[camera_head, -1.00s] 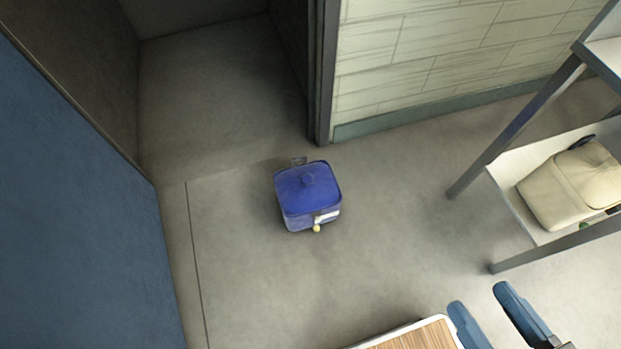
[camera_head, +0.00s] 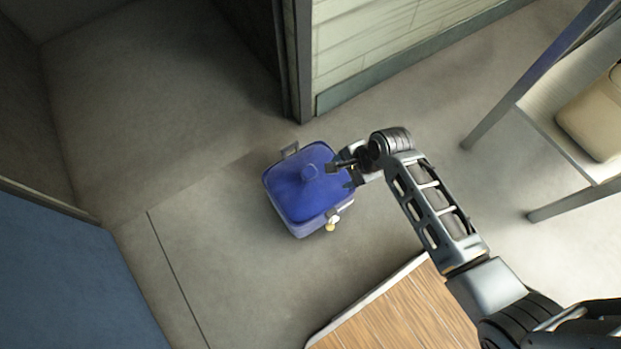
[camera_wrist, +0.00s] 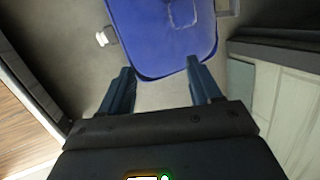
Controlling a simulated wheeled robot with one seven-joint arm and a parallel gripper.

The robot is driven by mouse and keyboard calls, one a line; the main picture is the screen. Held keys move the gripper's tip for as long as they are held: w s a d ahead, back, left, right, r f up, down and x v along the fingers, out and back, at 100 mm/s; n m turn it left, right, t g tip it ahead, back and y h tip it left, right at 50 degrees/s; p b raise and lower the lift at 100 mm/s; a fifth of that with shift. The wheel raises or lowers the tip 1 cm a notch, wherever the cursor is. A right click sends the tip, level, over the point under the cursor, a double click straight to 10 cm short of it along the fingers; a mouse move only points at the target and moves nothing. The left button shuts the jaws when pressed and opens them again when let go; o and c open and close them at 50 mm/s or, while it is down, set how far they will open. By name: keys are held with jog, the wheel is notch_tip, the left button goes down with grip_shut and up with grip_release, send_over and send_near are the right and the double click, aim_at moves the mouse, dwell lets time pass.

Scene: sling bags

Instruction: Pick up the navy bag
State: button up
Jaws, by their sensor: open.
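The navy bag (camera_head: 305,190) stands on the grey floor in the head view, bright blue with a handle loop at its far edge and a small pale tag on its near right side. My gripper (camera_head: 340,170) is at the bag's right edge in that view. In the wrist view, the bag (camera_wrist: 165,35) fills the top middle. My open gripper (camera_wrist: 162,85) has its two fingers apart, with the bag's edge just beyond and between the tips. Nothing is held. I cannot tell whether the fingers touch the bag.
A wooden tabletop (camera_head: 405,315) with a pale rim lies at the bottom, under my arm. A shelf rack (camera_head: 545,100) at the right holds a beige bag (camera_head: 600,115). A wall corner (camera_head: 298,60) stands behind the navy bag. A blue panel (camera_head: 60,290) is at lower left. The floor left of the bag is clear.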

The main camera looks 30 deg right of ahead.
jog(key=w+a+f+m+g+y+b, duration=0.2)
jog(key=w+a+f+b, duration=0.3)
jog(key=w+f+b, duration=0.3)
jog(key=shift+w+a+f+m, duration=0.15)
jog(key=shift+a+f+m, duration=0.05)
jog(key=shift+f+m, duration=0.7)
jog(key=shift+c, duration=0.2)
grip_shut()
jog(key=shift+r, duration=0.1)
